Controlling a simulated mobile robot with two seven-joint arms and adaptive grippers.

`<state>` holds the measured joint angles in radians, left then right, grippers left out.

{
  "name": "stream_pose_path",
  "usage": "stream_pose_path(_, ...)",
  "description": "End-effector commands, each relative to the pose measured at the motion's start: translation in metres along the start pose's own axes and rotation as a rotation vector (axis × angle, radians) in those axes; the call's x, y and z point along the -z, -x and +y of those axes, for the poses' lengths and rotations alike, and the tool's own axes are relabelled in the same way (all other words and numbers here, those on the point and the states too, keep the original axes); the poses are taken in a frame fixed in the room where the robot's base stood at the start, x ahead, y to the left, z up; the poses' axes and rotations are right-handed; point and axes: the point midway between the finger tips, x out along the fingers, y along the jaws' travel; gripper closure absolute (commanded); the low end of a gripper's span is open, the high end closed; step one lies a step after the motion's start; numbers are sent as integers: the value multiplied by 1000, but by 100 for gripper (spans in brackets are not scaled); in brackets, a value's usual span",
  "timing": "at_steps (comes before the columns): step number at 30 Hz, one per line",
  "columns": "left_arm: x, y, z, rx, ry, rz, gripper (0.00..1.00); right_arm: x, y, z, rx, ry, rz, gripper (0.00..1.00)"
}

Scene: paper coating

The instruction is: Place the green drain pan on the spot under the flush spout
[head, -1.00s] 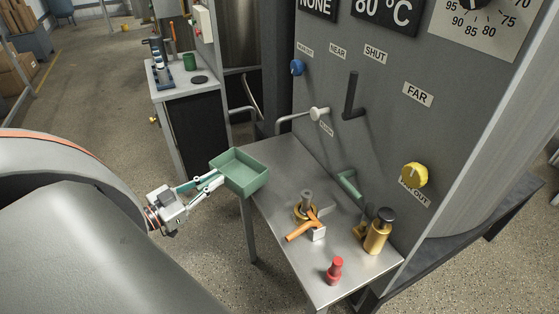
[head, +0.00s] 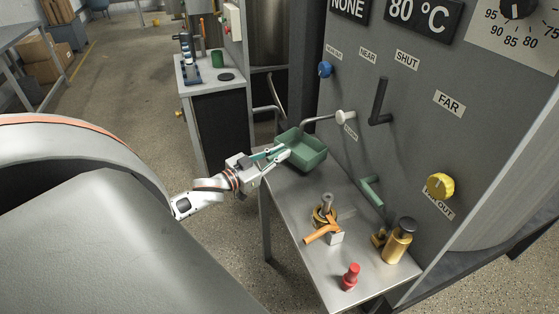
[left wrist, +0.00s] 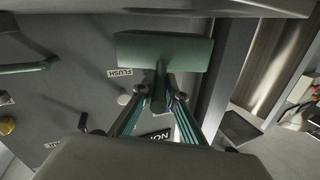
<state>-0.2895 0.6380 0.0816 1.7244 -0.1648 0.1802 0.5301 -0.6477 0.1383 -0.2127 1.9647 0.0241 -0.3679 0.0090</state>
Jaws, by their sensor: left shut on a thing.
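The green drain pan (head: 311,161), an open rectangular tray, is at the far end of the metal table (head: 290,205). I cannot tell whether its base touches the tabletop. My left gripper (head: 281,153) is shut on the pan's near-left side. In the left wrist view, the pan (left wrist: 165,50) shows ahead of the closed fingers (left wrist: 160,97). The flush spout (head: 318,119) is a bent grey pipe by the white knob on the panel; its lower end comes down close to the pan's far rim. Any spot under it is hidden by the pan. My right gripper is not in view.
On the table stand a brass piece with an orange handle (head: 322,232), a brass bottle with a black cap (head: 397,242) and a red piece (head: 350,277). The table's near-left part is clear.

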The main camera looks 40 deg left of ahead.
Motion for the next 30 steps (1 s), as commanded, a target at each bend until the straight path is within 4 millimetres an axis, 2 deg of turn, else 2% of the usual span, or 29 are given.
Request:
stream_pose_path(6, -27, 0, 5, 1, 3, 1, 100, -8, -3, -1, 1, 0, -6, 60)
stream_pose_path(16, -31, 0, 6, 0, 0, 2, 100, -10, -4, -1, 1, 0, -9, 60)
stream_pose_path(17, -33, 0, 6, 0, 0, -1, 85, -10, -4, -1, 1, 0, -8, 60)
stream_pose_path(18, -32, 0, 6, 0, 0, -1, 75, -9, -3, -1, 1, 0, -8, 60)
stream_pose_path(19, -32, 0, 6, 0, 0, -1, 71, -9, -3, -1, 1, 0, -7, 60)
stream_pose_path(30, -30, 1, 6, 0, 1, -1, 71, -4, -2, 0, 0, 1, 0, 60)
